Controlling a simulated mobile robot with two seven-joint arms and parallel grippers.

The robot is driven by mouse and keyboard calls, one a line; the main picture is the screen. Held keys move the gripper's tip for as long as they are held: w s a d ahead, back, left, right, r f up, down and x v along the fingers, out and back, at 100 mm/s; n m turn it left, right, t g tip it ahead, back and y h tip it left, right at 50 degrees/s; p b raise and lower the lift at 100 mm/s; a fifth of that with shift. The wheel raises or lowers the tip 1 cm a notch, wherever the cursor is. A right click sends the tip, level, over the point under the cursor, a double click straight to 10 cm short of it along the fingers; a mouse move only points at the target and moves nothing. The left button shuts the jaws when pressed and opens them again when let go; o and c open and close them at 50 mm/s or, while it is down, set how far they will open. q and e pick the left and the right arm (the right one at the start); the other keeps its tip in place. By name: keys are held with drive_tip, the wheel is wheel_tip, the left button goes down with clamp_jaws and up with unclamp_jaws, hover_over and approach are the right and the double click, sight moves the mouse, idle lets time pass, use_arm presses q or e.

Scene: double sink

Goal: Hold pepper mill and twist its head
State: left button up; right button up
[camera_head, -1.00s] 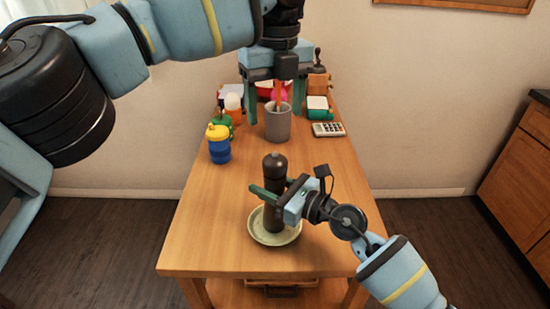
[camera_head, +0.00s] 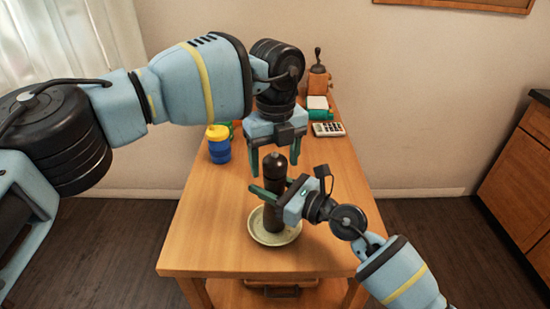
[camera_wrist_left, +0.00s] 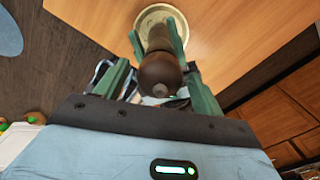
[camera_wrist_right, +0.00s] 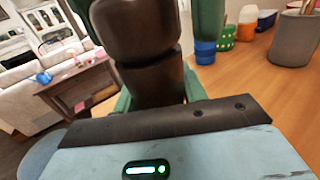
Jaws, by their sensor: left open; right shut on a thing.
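The dark brown pepper mill (camera_head: 274,205) stands upright on a pale green plate (camera_head: 290,236) near the front of the wooden table. My right gripper (camera_head: 270,190) is shut around the mill's body; the mill also fills the right wrist view (camera_wrist_right: 150,75). My left gripper (camera_head: 275,168) is open and points down, its fingers on either side of the mill's rounded head (camera_head: 275,163). In the left wrist view the mill's head (camera_wrist_left: 160,72) lies between the open green fingers, with gaps showing at both sides.
A blue and yellow container (camera_head: 218,145) stands behind to the left. A calculator (camera_head: 328,129), a green and white box (camera_head: 318,108) and a wooden grinder (camera_head: 318,78) are at the back right. A grey cup shows in the right wrist view (camera_wrist_right: 297,40). The table's right side is fairly clear.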

use_arm(q)
drive_tip(key=c, duration=1)
drive_tip(key=m, duration=0.4)
drive_tip(key=shift+m, duration=0.3)
drive_tip(key=m, duration=0.4)
drive_tip(key=shift+m, duration=0.3)
drive_tip(key=m, duration=0.4)
drive_tip(key=shift+m, duration=2.6)
